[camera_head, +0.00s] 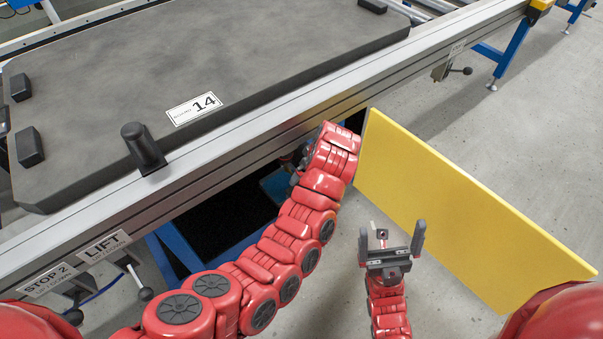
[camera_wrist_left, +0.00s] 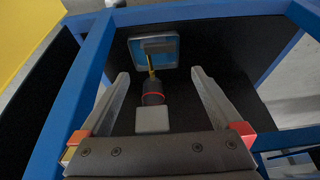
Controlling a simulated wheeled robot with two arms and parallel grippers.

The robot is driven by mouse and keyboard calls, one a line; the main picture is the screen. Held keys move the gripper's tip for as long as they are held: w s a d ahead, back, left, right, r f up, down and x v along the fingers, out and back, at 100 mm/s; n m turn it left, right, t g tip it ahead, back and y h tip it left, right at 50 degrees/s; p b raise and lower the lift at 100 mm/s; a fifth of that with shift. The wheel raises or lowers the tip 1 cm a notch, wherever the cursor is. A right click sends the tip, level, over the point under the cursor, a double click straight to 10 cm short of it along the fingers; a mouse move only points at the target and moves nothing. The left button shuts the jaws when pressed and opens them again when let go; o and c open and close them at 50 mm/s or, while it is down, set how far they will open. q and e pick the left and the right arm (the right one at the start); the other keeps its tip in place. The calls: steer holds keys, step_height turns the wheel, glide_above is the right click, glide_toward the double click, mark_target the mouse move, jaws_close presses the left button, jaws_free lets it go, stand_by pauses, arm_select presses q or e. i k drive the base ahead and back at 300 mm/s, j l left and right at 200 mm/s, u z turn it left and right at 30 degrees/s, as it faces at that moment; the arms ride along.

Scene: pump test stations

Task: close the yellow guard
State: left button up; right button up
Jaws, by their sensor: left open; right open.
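The yellow guard (camera_head: 465,205) is a flat upright panel. It stands open, swung out from the conveyor's side over the floor at the right. A yellow surface, likely the same guard, shows at the upper left of the left wrist view (camera_wrist_left: 25,35). My right gripper (camera_head: 391,232) is open and empty, to the left of the guard and apart from it. My left arm reaches to the opening under the conveyor rail; its gripper is mostly hidden in the head view. In the left wrist view my left gripper (camera_wrist_left: 160,75) is open, facing a dark space inside a blue frame.
A black fitting with a red ring (camera_wrist_left: 152,95) and a blue plate (camera_wrist_left: 168,50) show beyond the left fingers. The grey tray marked 14 (camera_head: 270,60) lies on the conveyor. LIFT (camera_head: 105,245) and STOP 2 (camera_head: 48,280) levers hang below the rail. Floor beyond the guard is clear.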

mark_target(502, 256)
steer(key=k, duration=1)
